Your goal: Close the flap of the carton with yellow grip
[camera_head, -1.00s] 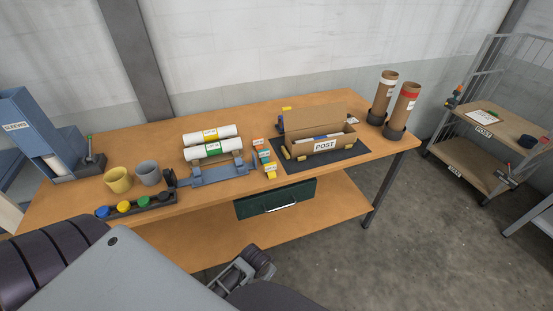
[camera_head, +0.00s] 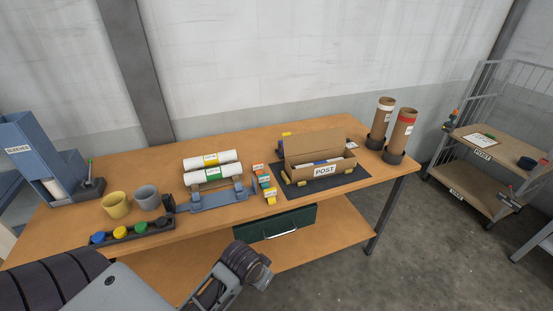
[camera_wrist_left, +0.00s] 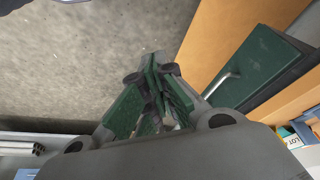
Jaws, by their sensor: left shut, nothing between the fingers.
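The open carton (camera_head: 322,171) with a POST label stands on a dark mat (camera_head: 356,180) toward the right of the bench. Its brown flap (camera_head: 318,145) stands up at the back, and white and blue contents show inside. Small yellow pieces show at the carton's front corners and by the flap's left edge; I cannot tell which is the grip. My left gripper (camera_wrist_left: 153,80) is shut and empty in the left wrist view. In the head view my left arm is low in front of the bench, well short of the carton. My right gripper is not in view.
Two brown tubes (camera_head: 401,130) stand right of the carton. A green drawer (camera_head: 275,222) hangs under the bench front. Cups (camera_head: 147,198) stand farther left.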

